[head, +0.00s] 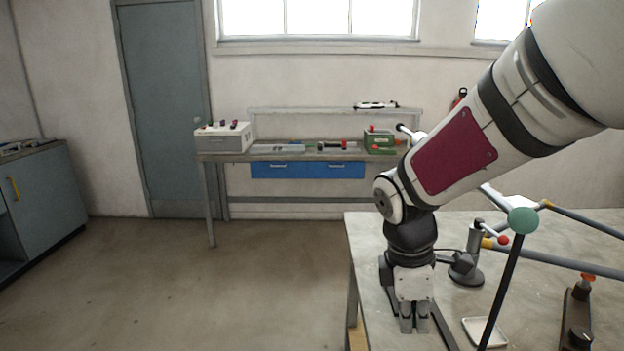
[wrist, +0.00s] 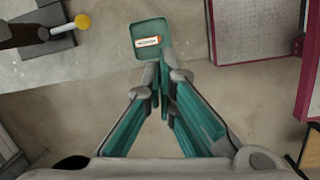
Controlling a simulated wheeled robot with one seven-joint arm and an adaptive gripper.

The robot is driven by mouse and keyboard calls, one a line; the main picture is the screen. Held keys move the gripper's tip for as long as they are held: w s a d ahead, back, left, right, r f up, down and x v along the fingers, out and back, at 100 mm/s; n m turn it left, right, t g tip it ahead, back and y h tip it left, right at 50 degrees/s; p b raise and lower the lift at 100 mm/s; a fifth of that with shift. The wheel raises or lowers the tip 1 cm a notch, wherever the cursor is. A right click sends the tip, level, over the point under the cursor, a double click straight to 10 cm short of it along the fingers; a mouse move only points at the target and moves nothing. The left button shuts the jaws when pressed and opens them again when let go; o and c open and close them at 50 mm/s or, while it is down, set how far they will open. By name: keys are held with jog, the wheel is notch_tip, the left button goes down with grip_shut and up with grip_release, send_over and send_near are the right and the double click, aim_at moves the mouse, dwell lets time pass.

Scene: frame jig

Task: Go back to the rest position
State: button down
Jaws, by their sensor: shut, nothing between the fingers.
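My gripper (head: 414,331) hangs pointing down near the left edge of the workbench (head: 465,230) in the head view. In the wrist view its two fingers (wrist: 164,66) come together at the tips, shut, with nothing seen between them. A small square teal tray (wrist: 137,52) lies just beyond the fingertips in the wrist view. An item with a white and orange label (wrist: 148,41) lies in it. I cannot tell the height of the fingertips above the bench.
On the workbench are a shallow white tray (head: 472,323), a stand with a red knob (head: 466,264), and grey tubes (head: 545,259). A dark clamp (head: 577,318) stands right. The floor (head: 220,290) on the left is clear.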

jog(key=s+d+r+m+t+y, duration=0.1)
jog(key=s+r+m+t, duration=0.1)
jog(key=s+r+m, duration=0.3)
jog(key=s+d+r+m+t+y, duration=0.1)
jog(key=s+r+m, duration=0.4)
jog(key=s+m, duration=0.5)
jog(key=shift+s+d+m+t, duration=0.3)
jog(key=shift+s+t, duration=0.2)
jog(key=shift+s, duration=0.55)
